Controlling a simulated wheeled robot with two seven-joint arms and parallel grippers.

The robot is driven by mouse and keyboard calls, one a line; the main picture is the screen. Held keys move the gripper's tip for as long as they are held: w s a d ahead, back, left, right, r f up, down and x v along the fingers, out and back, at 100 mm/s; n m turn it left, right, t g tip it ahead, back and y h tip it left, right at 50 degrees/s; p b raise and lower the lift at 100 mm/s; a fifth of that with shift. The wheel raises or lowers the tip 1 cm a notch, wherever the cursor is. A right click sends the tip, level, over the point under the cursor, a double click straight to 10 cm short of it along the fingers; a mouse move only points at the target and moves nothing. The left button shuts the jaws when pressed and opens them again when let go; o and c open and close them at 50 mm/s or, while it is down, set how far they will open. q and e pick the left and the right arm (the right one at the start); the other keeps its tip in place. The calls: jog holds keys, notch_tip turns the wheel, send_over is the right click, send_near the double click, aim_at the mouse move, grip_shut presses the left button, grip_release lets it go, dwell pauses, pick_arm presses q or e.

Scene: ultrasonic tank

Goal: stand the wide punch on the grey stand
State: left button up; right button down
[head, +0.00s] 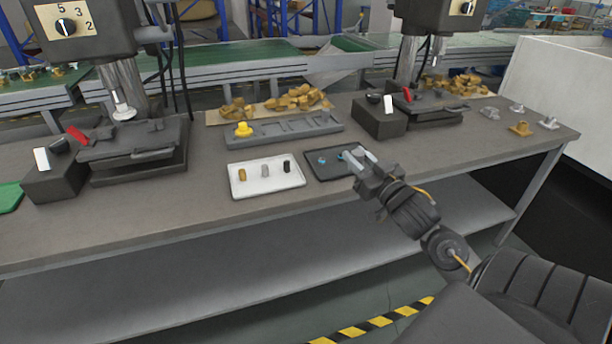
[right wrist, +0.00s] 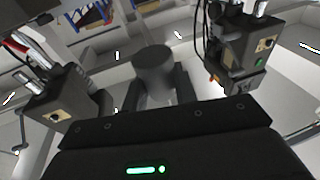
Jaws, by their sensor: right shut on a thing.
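My right gripper (head: 357,158) is over the dark tray (head: 315,174) in the head view, pointing away from me. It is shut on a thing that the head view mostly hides. In the right wrist view a dark grey cylinder (right wrist: 153,70) shows between the fingers; I take it for the wide punch, but its width is hard to judge. A long grey slotted block (head: 285,128) lies behind the trays, with a yellow piece at its left end; I cannot tell whether it is the grey stand. My left gripper is not in view.
A white tray (head: 267,183) holds small gold, grey and black pieces. Blue pieces (head: 322,160) are on the dark tray. Press machines stand left and right on the bench (head: 130,220). Yellow parts (head: 300,98) lie behind; small parts (head: 520,129) are at the right. The front left bench is clear.

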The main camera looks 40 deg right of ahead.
jog(key=w+a+f, duration=0.1)
jog(key=w+f, duration=0.3)
jog(key=w, duration=0.5)
send_over(314, 186)
jog(key=f, duration=0.5)
jog(key=shift+s+d+b, duration=0.15)
jog(key=shift+s+b, duration=0.15)
jog(key=shift+b, duration=0.1)
jog(key=shift+w+f, duration=0.1)
jog(key=shift+f, duration=0.05)
jog(key=shift+w+f, duration=0.15)
notch_tip(314, 186, down, 3)
jog(key=shift+w+f, duration=0.1)
jog(key=c, duration=1.6)
grip_release()
jog(key=shift+f, duration=0.25)
jog(key=o, duration=0.5)
jog(key=shift+r, duration=0.1)
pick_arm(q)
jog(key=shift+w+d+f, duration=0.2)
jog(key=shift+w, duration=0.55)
pick_arm(e)
jog(key=shift+r, duration=0.1)
